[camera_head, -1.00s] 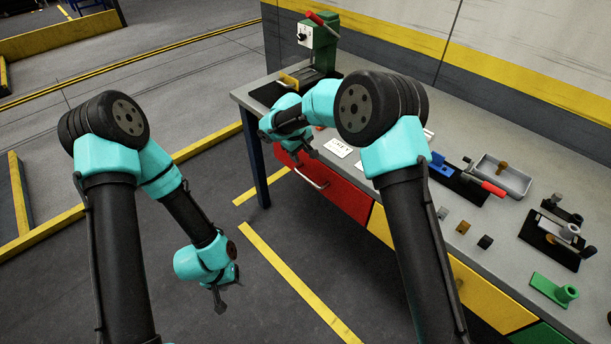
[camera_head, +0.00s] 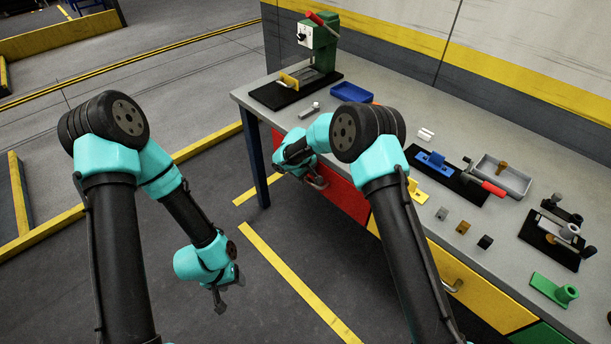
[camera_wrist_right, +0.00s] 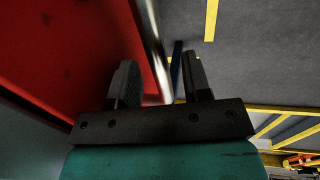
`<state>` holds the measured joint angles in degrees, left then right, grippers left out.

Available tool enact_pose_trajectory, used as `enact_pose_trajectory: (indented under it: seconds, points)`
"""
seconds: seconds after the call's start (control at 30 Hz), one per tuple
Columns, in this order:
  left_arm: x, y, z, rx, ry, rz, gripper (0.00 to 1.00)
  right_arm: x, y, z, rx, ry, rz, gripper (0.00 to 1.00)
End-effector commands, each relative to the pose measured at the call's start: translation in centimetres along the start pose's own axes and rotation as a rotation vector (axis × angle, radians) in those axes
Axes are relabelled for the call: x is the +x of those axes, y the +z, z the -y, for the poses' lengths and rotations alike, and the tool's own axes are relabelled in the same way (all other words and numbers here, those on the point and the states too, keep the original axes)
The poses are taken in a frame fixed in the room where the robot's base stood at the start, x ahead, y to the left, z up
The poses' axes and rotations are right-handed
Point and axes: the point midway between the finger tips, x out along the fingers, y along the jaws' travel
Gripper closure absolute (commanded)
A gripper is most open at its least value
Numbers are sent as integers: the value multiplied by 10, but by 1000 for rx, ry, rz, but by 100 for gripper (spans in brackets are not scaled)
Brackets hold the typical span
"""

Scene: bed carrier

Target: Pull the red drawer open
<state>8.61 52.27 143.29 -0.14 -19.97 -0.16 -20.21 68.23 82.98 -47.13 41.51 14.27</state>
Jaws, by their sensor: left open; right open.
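The red drawer (camera_head: 345,196) is at the front left of the workbench and looks flush with the bench front. Its red face fills the left of the right wrist view (camera_wrist_right: 65,50). The drawer's metal handle (camera_wrist_right: 151,40) shows there between the two fingers. My right gripper (camera_head: 318,183) is at the drawer front, and its open fingers (camera_wrist_right: 160,65) stand on either side of the handle in that view. I cannot tell whether they touch it. My left gripper (camera_head: 229,297) is open and empty, hanging low over the floor, away from the bench.
The workbench (camera_head: 455,215) carries a green press (camera_head: 322,45), a blue tray (camera_head: 351,92), a grey tray (camera_head: 505,177) and several small parts. A yellow drawer (camera_head: 480,295) with a handle is to the right. The floor in front of the red drawer is clear.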

Motion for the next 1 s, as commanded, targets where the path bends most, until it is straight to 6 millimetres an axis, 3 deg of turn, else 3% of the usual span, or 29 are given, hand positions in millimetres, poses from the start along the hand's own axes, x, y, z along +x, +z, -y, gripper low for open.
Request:
enact_pose_trajectory:
  seconds: [0.2,0.67,1.0]
  points:
    - [0,0,0,0,0,0,44,0,0,0,0,0,0,57]
    - [0,0,0,0,0,0,44,0,0,0,0,0,0,100]
    - [0,0,0,0,0,0,44,-1,0,0,0,0,0,100]
